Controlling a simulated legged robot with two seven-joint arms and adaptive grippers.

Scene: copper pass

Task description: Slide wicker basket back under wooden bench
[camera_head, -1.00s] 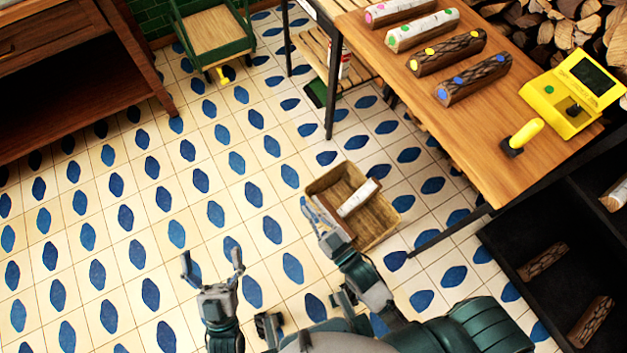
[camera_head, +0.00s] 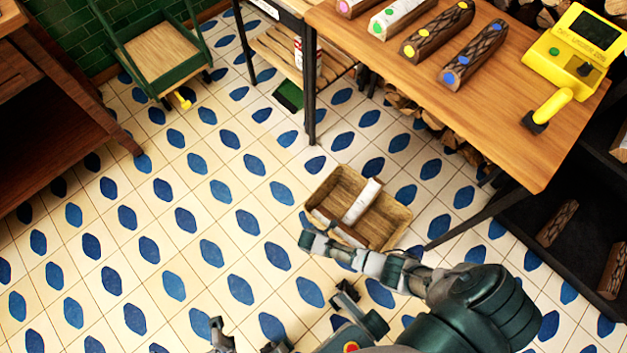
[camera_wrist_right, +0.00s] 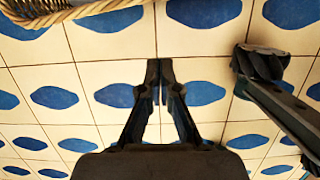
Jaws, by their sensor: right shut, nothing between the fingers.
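The wicker basket (camera_head: 398,214) stands on the tiled floor just in front of the wooden bench (camera_head: 505,150), outside the line of its black front legs. It holds a pale birch log (camera_head: 362,200) and darker logs. My right gripper (camera_head: 308,240) is at the basket's near left corner and overlaps it in the head view. In the right wrist view its fingers (camera_wrist_right: 159,66) are shut and empty over bare floor, with the basket's rim (camera_wrist_right: 85,12) at upper left, apart from the fingertips. My left gripper (camera_head: 246,335) is low at the bottom edge, partly cut off, fingers apart.
Marked logs (camera_head: 436,30) and a yellow device (camera_head: 572,50) lie on the bench. A slatted shelf (camera_head: 285,50) and stacked firewood (camera_head: 415,112) are beneath it. Floor left of the basket is clear.

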